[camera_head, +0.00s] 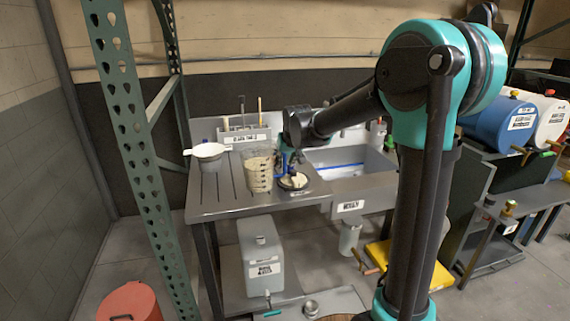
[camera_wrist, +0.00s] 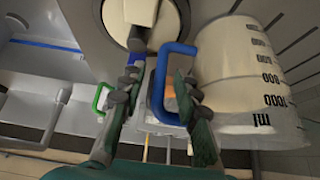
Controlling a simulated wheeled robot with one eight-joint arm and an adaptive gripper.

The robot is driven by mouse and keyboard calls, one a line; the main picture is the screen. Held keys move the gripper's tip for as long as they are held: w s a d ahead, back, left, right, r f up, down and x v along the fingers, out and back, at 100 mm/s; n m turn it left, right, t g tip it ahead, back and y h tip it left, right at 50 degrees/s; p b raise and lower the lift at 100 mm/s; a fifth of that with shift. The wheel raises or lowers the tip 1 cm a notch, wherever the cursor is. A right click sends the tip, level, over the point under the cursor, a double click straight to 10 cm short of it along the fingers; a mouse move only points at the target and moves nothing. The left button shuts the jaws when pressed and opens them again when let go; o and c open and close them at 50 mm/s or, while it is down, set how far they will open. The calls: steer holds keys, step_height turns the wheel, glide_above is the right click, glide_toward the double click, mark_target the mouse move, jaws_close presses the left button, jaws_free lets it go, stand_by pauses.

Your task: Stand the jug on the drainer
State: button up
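The jug (camera_head: 258,172) is a tall, pale, see-through vessel with dark scale marks. It stands upright on the grey grooved drainer (camera_head: 222,192) beside the sink. In the wrist view, the jug (camera_wrist: 236,85) fills the right side, with ml marks on its wall. Its blue handle (camera_wrist: 178,48) lies between the fingers of my gripper (camera_wrist: 157,80), nearer the right finger. The fingers are apart, with a gap on the left; I cannot tell whether the right one touches the handle. In the head view, my gripper (camera_head: 287,158) is at the jug's right side, partly hidden by my arm.
A round dark dish (camera_head: 293,181) with pale contents sits right of the jug, close to my gripper. A tool holder (camera_head: 243,135) is behind. The sink (camera_head: 350,168) is to the right. A green rack post (camera_head: 140,150) rises in front.

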steer(key=v, duration=1.1)
steer(key=s+d+f+m+g+h, duration=0.1)
steer(key=s+d+f, duration=0.8)
steer(key=s+f, duration=0.3)
steer(key=s+d+f+m+g+h, duration=0.1)
steer(key=s+d+f+m, duration=0.1)
steer(key=s+d+f, duration=0.8)
steer(key=s+f, duration=0.2)
steer(key=s, duration=0.3)
steer(key=shift+s, duration=0.25)
steer(key=shift+d, duration=0.1)
